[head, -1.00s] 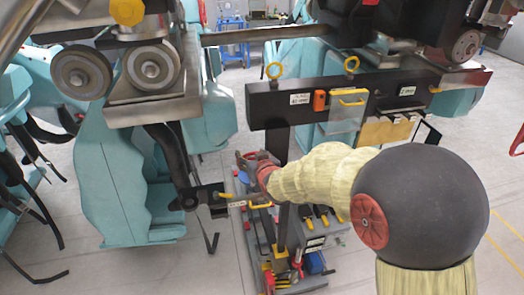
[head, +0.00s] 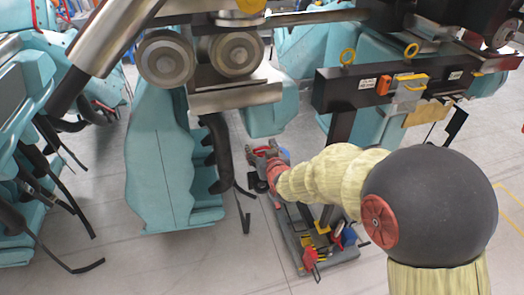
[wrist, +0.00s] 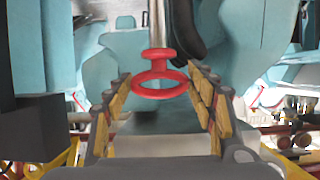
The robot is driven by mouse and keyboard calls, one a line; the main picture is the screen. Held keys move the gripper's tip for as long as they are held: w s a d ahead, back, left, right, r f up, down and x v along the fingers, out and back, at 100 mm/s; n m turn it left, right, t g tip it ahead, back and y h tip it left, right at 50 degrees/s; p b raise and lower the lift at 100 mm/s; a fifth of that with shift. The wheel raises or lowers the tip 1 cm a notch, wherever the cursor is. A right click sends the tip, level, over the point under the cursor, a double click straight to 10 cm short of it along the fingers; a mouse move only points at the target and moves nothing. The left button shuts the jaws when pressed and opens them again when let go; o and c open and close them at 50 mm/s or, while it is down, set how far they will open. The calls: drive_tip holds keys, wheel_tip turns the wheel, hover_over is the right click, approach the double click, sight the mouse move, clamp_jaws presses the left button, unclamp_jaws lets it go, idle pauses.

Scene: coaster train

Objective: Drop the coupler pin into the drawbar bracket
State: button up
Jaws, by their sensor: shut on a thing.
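The red coupler pin (wrist: 158,66), with a ring and a knobbed top, is between the padded fingers of my gripper (wrist: 160,82) in the wrist view. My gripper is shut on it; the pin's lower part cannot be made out. In the head view my gripper (head: 259,155) is beyond my arm's yellowish sleeve, just right of a black curved hanging part (head: 217,150) under the coaster train. The contact between pin and fingers is too small to tell there. I cannot clearly make out the drawbar bracket now.
A black beam (head: 340,90) with yellow eye bolts and an orange box stands at the right. Its low tool base (head: 330,256) is below my arm. Teal coaster seats (head: 160,160) hang at the left, beneath the metal wheels (head: 166,58).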

drive_tip(key=shift+d+r, duration=0.15)
drive_tip(key=shift+b, duration=0.45)
drive_tip(key=shift+f+b, duration=1.75)
drive_tip(key=shift+b, duration=0.25)
drive_tip(key=shift+f+b, duration=4.7)
drive_tip(key=shift+f, duration=0.45)
drive_tip(key=o, duration=1.6)
drive_tip(key=shift+c, duration=0.2)
